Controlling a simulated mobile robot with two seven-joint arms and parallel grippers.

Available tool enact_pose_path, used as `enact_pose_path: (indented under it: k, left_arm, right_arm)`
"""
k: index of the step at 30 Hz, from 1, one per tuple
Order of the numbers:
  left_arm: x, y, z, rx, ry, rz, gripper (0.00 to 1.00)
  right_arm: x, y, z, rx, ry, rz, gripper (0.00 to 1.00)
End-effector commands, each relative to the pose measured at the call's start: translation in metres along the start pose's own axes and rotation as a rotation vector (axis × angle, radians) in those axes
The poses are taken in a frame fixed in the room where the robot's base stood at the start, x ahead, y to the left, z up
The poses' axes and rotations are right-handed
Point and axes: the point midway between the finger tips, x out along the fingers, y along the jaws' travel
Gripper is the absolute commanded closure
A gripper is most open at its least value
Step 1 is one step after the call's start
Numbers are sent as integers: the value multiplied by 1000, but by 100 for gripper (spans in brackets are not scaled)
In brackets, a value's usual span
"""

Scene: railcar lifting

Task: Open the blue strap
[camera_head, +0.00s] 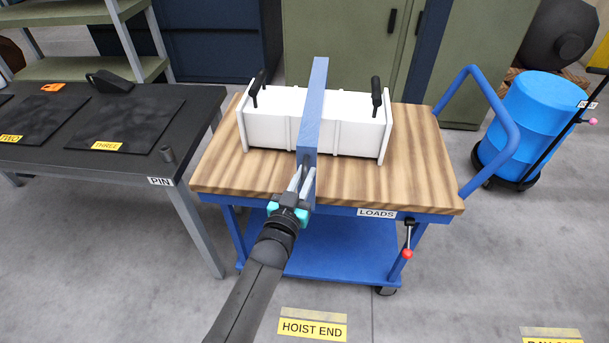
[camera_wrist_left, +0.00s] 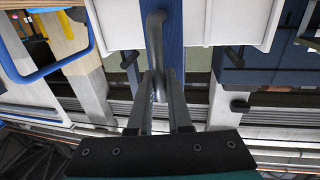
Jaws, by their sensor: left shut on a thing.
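The blue strap (camera_head: 312,110) is a long, stiff-looking band across the middle of a white box (camera_head: 270,120). In the head view its far end reaches above the box's back edge, and its near end comes down past the box front. How far it stands off the lid I cannot tell. My left gripper (camera_head: 302,178) is at the near part of the strap. In the left wrist view its fingers (camera_wrist_left: 160,88) are shut on a grey bent handle (camera_wrist_left: 156,35) in front of the blue strap (camera_wrist_left: 174,50). My right gripper is not in view.
The box stands on a wooden-topped blue cart (camera_head: 425,170) labelled LOADS, with a push handle (camera_head: 505,130) at the right. Two black handles (camera_head: 377,92) stick up from the box. A dark table (camera_head: 100,150) stands left, a blue drum (camera_head: 525,125) right.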

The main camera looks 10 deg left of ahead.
Motion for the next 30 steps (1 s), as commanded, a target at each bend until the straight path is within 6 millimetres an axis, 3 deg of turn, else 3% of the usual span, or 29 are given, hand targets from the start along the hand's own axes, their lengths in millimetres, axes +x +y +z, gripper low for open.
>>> enact_pose_path:
  k: [23, 30]
  left_arm:
    - [0, 0, 0, 0, -2, 0, 100]
    - [2, 0, -11, -2, -16, 0, 100]
  right_arm:
    - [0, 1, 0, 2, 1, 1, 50]
    - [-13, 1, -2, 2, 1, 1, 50]
